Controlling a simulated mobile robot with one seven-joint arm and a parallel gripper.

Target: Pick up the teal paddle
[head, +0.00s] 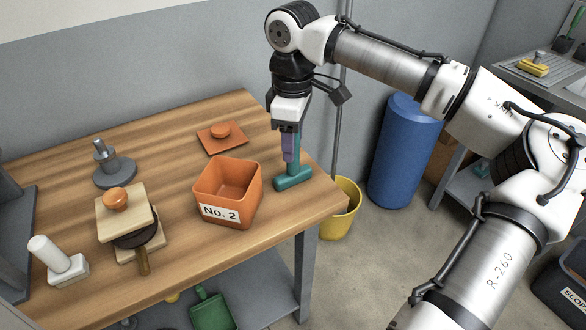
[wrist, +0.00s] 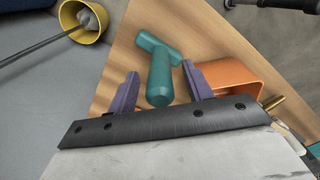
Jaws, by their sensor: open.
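The teal paddle (head: 293,179) stands near the right corner of the wooden table, its crosswise base on the tabletop and its handle upright. My gripper (head: 291,155) points down over it. In the wrist view the teal paddle (wrist: 160,75) has its handle between the two purple fingers of my gripper (wrist: 160,92). The fingers are apart, with a visible gap on each side of the handle. In the head view the fingers hide part of the handle.
An orange bin labelled "No. 2" (head: 228,195) stands just left of the paddle, close to one finger in the wrist view. An orange lid (head: 222,137) lies behind it. A yellow bucket (head: 341,210) stands on the floor beyond the table's right edge.

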